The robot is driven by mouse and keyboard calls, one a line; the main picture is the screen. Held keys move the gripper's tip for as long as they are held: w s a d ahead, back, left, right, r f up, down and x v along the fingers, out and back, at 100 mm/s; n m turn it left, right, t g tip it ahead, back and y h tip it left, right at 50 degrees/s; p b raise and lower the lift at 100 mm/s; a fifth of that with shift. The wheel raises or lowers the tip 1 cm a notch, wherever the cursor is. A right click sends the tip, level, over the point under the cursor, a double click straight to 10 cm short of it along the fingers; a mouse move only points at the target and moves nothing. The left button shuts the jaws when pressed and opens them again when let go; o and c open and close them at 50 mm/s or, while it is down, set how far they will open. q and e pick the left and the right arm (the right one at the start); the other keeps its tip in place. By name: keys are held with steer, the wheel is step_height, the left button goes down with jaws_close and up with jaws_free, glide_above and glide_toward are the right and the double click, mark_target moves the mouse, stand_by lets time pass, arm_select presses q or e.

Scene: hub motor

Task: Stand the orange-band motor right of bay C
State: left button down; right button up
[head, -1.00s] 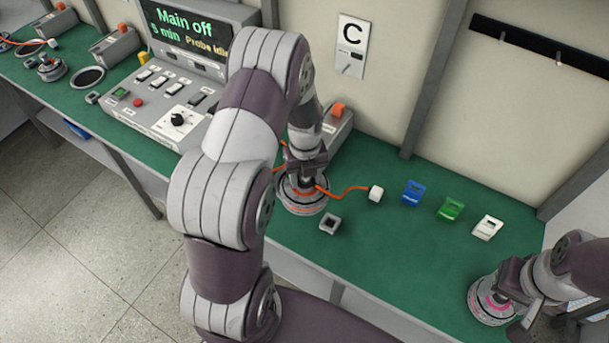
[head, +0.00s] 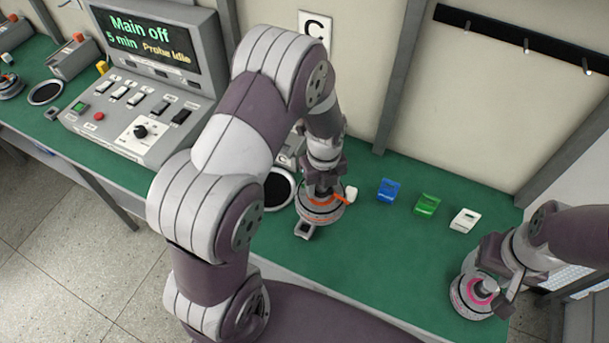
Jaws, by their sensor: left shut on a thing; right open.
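The orange-band motor (head: 320,211) is held upright in my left gripper (head: 322,188), whose fingers are shut on its top. The motor is just right of the black round pad of bay C (head: 280,190), under the C sign (head: 314,27). I cannot tell whether its base touches the green bench. Its orange lead runs to a white plug (head: 350,194) at its right. My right gripper (head: 490,284) is open around the top of a pink-band motor (head: 470,297) at the bench's right end.
A small grey square socket (head: 304,231) lies at the orange-band motor's front edge. Blue (head: 388,190), green (head: 427,204) and white (head: 465,220) tags lie to the right. The control console (head: 150,85) stands left. Bare green bench (head: 390,255) lies between the two motors.

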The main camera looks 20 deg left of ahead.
arm_select(q)
steer(key=s+d+b, duration=0.1)
steer(key=d+b, duration=0.1)
steer(key=d, duration=1.6)
steer(key=shift+s, duration=0.15)
step_height(320, 180, down, 11)
steer(key=b, duration=0.7)
steer(key=shift+f+b, duration=0.6)
steer(key=shift+f, duration=0.1)
